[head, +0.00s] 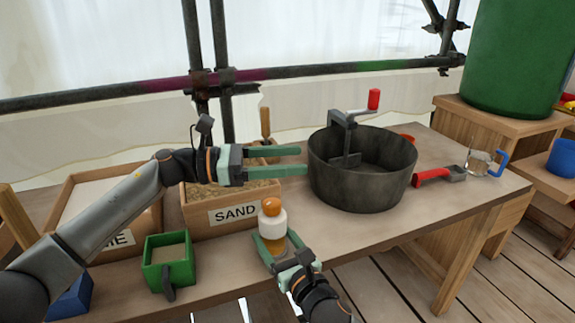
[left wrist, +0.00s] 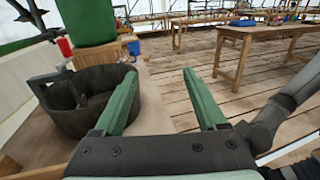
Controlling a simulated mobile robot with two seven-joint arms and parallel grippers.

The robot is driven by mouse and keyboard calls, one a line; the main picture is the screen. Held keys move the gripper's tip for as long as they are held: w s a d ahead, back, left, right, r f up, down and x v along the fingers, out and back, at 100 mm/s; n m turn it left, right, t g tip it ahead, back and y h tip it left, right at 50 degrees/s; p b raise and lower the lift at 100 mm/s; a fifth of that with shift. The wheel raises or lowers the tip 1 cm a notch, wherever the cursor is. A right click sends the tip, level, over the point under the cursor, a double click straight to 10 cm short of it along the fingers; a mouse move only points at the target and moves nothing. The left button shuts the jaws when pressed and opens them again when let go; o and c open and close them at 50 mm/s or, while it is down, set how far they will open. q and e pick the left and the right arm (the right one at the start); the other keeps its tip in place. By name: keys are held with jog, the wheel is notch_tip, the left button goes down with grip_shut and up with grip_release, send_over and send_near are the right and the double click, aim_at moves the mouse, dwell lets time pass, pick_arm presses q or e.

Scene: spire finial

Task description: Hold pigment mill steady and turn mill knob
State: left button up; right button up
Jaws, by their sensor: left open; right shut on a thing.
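The pigment mill (head: 271,226) stands at the table's front edge, upright, with a white band, an amber lower part and an orange mill knob (head: 271,206) on top. My right gripper (head: 275,241) is shut on its lower part, one finger on each side. My left gripper (head: 303,160) is open and empty, above and behind the mill, its fingers pointing right toward the big pot. Its open fingers also show in the left wrist view (left wrist: 162,75), with nothing between them. The mill is not visible in that view.
A dark pot (head: 362,180) with a red-handled crank stands just right of my left fingers. The sand box (head: 232,208) lies below and left, a green container (head: 168,262) in front. A red-handled tool (head: 434,178) and a glass jug (head: 480,162) are at right.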

aim_at(272, 207)
pick_arm(q)
jog(key=f+n+t+y, duration=0.1)
jog(key=f+n+t, duration=0.1)
jog(key=t, duration=0.1)
jog(key=s+a+f+n+t+y, duration=0.1)
jog(key=f+t, duration=0.1)
jog(key=t, duration=0.1)
jog(key=s+f+n+t+y, duration=0.1)
jog(key=f+n+t, duration=0.1)
jog(key=t, duration=0.2)
jog(key=shift+s+a+n, duration=0.1)
jog(key=shift+a+n, duration=0.2)
jog(key=shift+a, duration=0.1)
jog(key=s+a+f+n+t+y, duration=0.4)
jog(key=s+a+n+y, duration=0.1)
jog(key=a, duration=0.1)
jog(key=x, duration=1.1)
jog(key=shift+w+d, duration=0.2)
jog(key=shift+w, duration=0.05)
grip_shut()
